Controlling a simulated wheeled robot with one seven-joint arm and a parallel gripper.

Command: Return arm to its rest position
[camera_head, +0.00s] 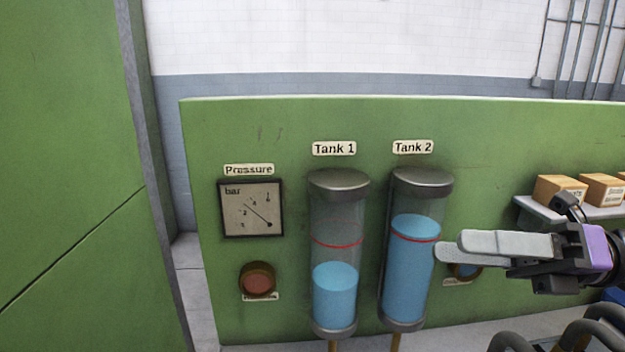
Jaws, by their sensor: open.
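My gripper (440,250) reaches in from the right edge, pointing left, in front of the green panel. Its grey fingers are seen nearly edge-on and hold nothing that I can see. The fingertips overlap the right edge of Tank 2 (410,270) in the picture; I cannot tell whether they touch it.
Tank 1 (335,293) has blue liquid below its red line; Tank 2's liquid stands above its line. A pressure gauge (251,208) and red button (257,279) are left on the green panel (240,130). Boxes (560,190) sit on a shelf (540,210) near my arm.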

